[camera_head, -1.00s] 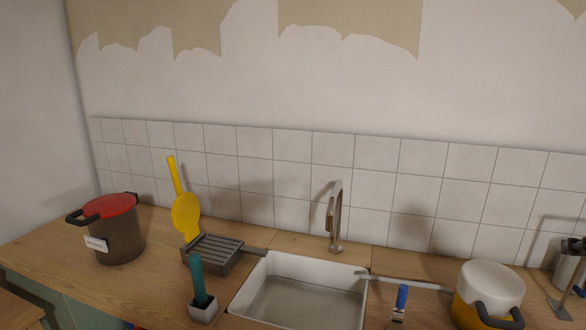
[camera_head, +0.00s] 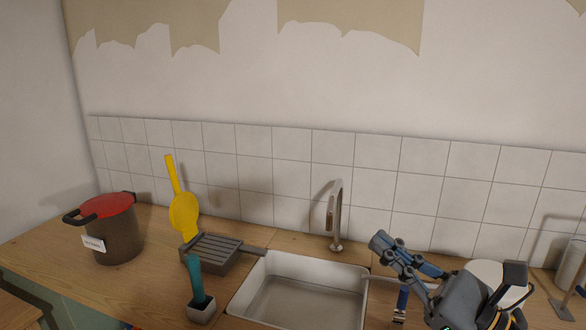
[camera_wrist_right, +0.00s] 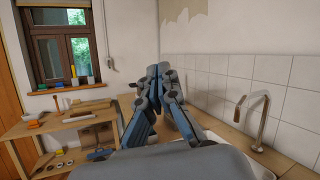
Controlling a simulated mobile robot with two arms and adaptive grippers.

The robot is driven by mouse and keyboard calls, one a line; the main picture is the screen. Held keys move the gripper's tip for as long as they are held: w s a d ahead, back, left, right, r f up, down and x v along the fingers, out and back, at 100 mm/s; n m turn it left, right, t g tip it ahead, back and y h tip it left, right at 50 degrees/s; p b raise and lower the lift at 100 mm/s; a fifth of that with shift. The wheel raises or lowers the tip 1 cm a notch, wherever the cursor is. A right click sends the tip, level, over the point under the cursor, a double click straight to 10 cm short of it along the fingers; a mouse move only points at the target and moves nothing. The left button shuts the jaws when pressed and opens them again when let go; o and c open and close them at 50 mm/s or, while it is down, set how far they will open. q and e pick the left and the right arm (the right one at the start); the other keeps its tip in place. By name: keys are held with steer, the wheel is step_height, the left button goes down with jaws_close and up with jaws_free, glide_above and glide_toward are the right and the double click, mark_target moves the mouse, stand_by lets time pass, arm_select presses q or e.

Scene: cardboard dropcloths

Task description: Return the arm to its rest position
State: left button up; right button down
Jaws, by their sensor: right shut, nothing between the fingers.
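My right gripper (camera_head: 379,241) is in the head view at the lower right, above the counter to the right of the sink (camera_head: 262,284). Its fingers are together and point up and left toward the tap (camera_head: 335,218). In the right wrist view my right gripper (camera_wrist_right: 158,70) shows its blue-grey fingers closed, with nothing between them. The tap also shows at the right of that view (camera_wrist_right: 258,120). My left gripper is not in view.
A white and yellow pot (camera_head: 489,272) stands partly behind my right arm, near a blue-handled tool (camera_head: 402,298). A red-lidded pot (camera_head: 115,232), grill pan (camera_head: 215,252) and yellow utensil (camera_head: 184,214) stand left. The wrist view shows a wooden shelf unit (camera_wrist_right: 62,130) below a window.

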steer(key=w+d+f+m+t+h, duration=0.25)
steer(key=d+f+m+h, duration=0.4)
steer(key=m, duration=0.65)
steer(key=w+d+f+m+t+h, duration=0.1)
steer(key=d+f+m+t+h, duration=0.25)
steer(key=m+h, duration=0.75)
step_height(320, 180, down, 12)
steer(key=s+d+m+g+h, duration=0.1)
steer(key=s+d+m+g, duration=0.3)
steer(key=m, duration=0.7)
steer(key=s+a+f+m+g+y, duration=0.1)
steer(key=s+a+f+m+g, duration=0.2)
steer(key=s+f+m+g, duration=0.5)
steer(key=s+a+f+m+g+y, duration=0.1)
steer(key=s+a+f+m+g, duration=0.3)
steer(key=s+f, duration=0.75)
step_height(320, 180, down, 34)
steer(key=s+g+b, duration=0.3)
steer(key=b, duration=0.2)
steer(key=s+d+f+b, duration=0.2)
steer(key=s+d+f, duration=0.1)
steer(key=s+f, duration=1.2)
steer(key=shift+s+f+n+g+b, duration=0.2)
steer(key=shift+f+n+g+b, duration=0.15)
steer(key=shift+f, duration=0.55)
